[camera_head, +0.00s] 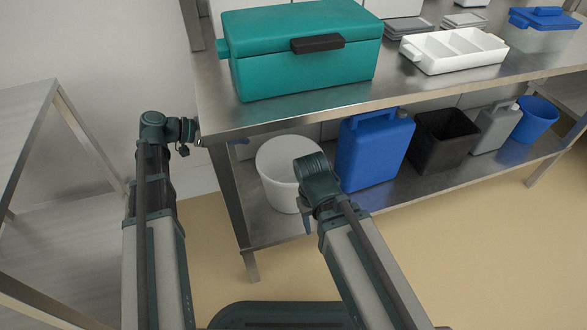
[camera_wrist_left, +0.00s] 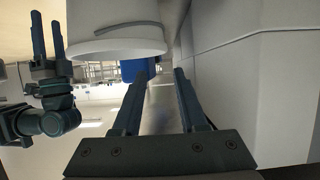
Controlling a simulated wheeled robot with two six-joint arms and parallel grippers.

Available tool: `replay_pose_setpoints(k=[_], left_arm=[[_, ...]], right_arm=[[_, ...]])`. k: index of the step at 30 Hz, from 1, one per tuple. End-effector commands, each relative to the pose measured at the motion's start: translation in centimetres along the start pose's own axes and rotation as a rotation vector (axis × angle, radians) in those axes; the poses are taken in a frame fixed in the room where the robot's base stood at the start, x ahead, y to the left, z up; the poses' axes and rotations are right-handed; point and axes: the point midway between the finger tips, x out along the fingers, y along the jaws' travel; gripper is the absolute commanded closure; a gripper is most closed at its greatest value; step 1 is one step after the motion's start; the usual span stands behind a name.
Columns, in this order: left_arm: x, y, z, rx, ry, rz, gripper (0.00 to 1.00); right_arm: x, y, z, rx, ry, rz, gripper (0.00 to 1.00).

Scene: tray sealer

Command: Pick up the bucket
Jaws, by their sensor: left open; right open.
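A white bucket (camera_head: 278,186) stands on the lower shelf of the steel table, under the teal box's end. Its far side is partly hidden by the tabletop, and my right arm covers part of its right side. In the left wrist view the white bucket (camera_wrist_left: 115,28) fills the upper middle, just beyond my left fingers. My left gripper (camera_wrist_left: 160,78) is open and empty, pointing towards it; in the head view it is at the table's left corner. My right gripper (camera_head: 306,218) is at the bucket's front right; its open fingers also show in the left wrist view (camera_wrist_left: 48,40).
On the lower shelf stand a blue jerrycan (camera_head: 372,155), a black bin (camera_head: 445,142), a grey jug (camera_head: 494,128) and a blue bucket (camera_head: 535,120). The teal box (camera_head: 300,60) and a white tray (camera_head: 455,66) are above. A table leg (camera_head: 232,200) stands left of the white bucket.

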Motion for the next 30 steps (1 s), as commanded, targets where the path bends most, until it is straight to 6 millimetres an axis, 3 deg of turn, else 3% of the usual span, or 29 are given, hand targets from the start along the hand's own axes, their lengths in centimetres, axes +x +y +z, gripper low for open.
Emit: replay_pose_setpoints(k=[12, 25, 30], left_arm=[[7.1, 0.0, 0.3, 0.001, 0.0, 0.002, 0.58], [8.7, 0.0, 0.1, 0.0, 0.0, 0.001, 0.58], [10.6, 0.0, 0.5, 0.001, 0.0, 0.002, 0.58]], right_arm=[[3.0, -0.3, -0.1, 0.0, 0.002, 0.0, 0.5], [3.4, -0.3, -0.2, 0.0, 0.002, 0.0, 0.5], [4.5, -0.5, -0.2, 0.0, 0.002, 0.0, 0.5]])
